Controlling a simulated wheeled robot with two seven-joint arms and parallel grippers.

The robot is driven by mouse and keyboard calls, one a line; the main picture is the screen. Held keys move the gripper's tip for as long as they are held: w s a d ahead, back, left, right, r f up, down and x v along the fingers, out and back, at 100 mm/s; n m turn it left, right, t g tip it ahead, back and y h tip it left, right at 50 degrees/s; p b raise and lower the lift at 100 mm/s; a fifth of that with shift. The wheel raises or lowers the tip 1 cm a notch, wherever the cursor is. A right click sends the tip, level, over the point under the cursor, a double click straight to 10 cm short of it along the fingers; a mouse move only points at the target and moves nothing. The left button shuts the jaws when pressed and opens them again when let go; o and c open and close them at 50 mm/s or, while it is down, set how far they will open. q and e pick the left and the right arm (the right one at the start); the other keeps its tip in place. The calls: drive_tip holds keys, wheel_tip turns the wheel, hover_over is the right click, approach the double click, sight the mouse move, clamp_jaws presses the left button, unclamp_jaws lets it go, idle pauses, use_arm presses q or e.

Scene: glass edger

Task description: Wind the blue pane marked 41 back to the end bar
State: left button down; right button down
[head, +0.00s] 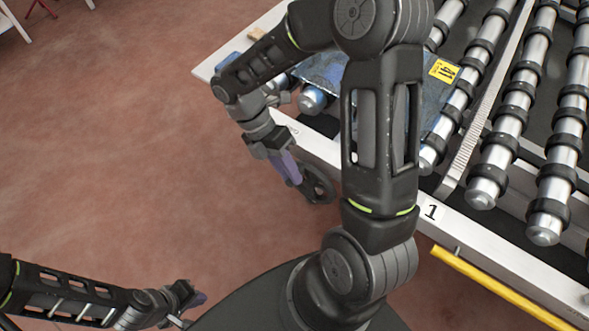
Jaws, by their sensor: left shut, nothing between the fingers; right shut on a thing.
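The blue pane (322,68) lies flat on the roller bed, with a yellow label reading 41 (444,70) near its right edge. My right arm crosses in front and hides much of its middle. My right gripper (290,174), with purple fingers, is shut at a dark handwheel (319,187) on the near side of the machine frame. The fingers hide the part of the wheel they hold. My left gripper (196,299) is shut and empty, low at the bottom left, well away from the machine. I cannot tell which part is the end bar.
Metal rollers with black rings (512,110) fill the right side, beside a ridged rail (478,120). The reddish floor at left is clear.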

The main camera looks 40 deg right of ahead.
use_arm(q)
wheel_tip(320, 180, up, 6)
drive_tip(key=p, duration=0.6)
drive_tip(key=shift+s+a, duration=0.3)
drive_tip(key=shift+a, duration=0.05)
use_arm(e)
drive_tip(key=shift+w+a+f+g+h, duration=0.2)
drive_tip(key=shift+w+f+g+h, duration=0.1)
drive_tip(key=shift+w+g, duration=0.35)
drive_tip(key=shift+w+a+f+g+h, duration=0.2)
drive_tip(key=shift+w+f+g, duration=0.15)
drive_tip(key=shift+g, duration=0.5)
drive_tip(key=c, duration=1.3)
unclamp_jaws()
